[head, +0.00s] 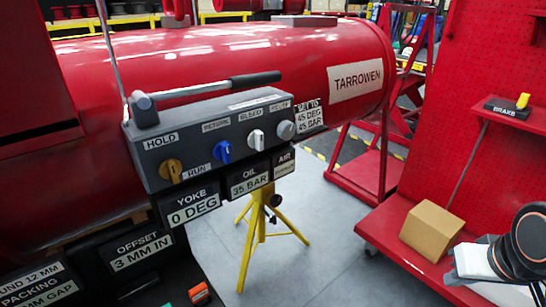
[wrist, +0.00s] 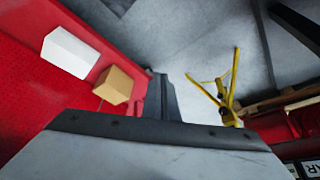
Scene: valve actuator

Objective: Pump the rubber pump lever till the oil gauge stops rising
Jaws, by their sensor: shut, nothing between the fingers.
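The pump lever (head: 255,79) has a black rubber grip on a grey rod. In the head view it lies nearly level along the top of a grey control box (head: 200,138), its pivot at the box's left end. The oil gauge (head: 249,183) under the box reads 35 BAR. My gripper (wrist: 160,92) shows in the wrist view, shut and empty, pointing over the floor. In the head view only part of my arm shows at the lower right, well apart from the lever; the fingers are not seen there.
The box has an orange knob (head: 171,170) marked HOLD and RUN, a blue knob (head: 222,151), a white knob (head: 255,139) and a grey knob (head: 286,130). The yoke display (head: 193,209) reads 0 DEG. A yellow tripod (head: 262,225) and a cardboard box (head: 432,230) stand nearby.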

